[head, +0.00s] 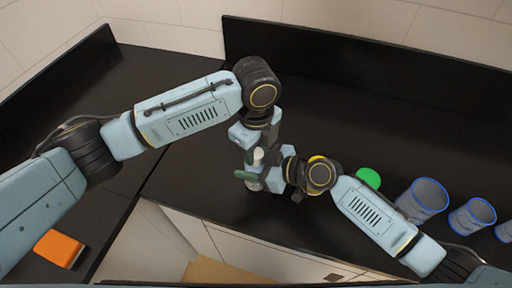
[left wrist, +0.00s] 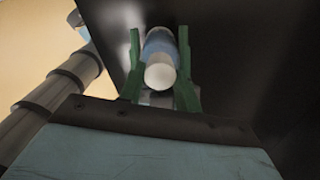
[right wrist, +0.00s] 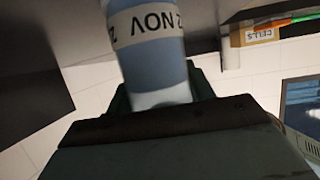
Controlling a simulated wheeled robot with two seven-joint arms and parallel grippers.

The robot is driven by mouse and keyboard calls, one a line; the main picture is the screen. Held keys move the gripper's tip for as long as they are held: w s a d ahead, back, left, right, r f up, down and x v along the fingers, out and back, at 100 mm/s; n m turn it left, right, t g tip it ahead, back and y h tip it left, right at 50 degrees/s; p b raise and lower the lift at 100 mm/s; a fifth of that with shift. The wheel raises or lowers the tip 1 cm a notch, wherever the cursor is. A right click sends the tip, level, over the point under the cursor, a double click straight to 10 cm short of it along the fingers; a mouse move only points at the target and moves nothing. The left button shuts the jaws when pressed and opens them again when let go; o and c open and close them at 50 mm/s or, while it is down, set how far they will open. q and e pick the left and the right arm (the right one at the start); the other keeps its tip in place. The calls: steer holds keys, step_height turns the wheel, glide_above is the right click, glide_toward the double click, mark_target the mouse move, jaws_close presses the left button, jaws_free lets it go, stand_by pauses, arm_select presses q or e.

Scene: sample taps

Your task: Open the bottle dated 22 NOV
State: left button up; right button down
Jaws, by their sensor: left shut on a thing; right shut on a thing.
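The bottle (right wrist: 155,60) is pale blue with a white label band. The label shows NOV upside down in the right wrist view, with its digits cut off. In the head view its white end (head: 258,155) shows between my grippers, which meet close together over the counter. My left gripper (head: 254,172) is shut around a blue and white cylinder, its white round end (left wrist: 160,75) facing the left wrist camera. My right gripper (head: 272,176) is shut on the labelled bottle from the right. The arms hide much of it, so I cannot tell exactly where each gripper's fingers touch.
A green round object (head: 368,178) and several blue-rimmed cups (head: 427,195) stand on the black counter (head: 330,115) at the right. An orange block (head: 59,248) lies at the lower left. The counter's back is clear, with a raised black edge behind it.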

arm_select(q)
steer(key=n, duration=0.6)
steer(key=shift+n, duration=0.4)
steer(key=o, duration=1.1)
steer(key=shift+c, duration=0.2)
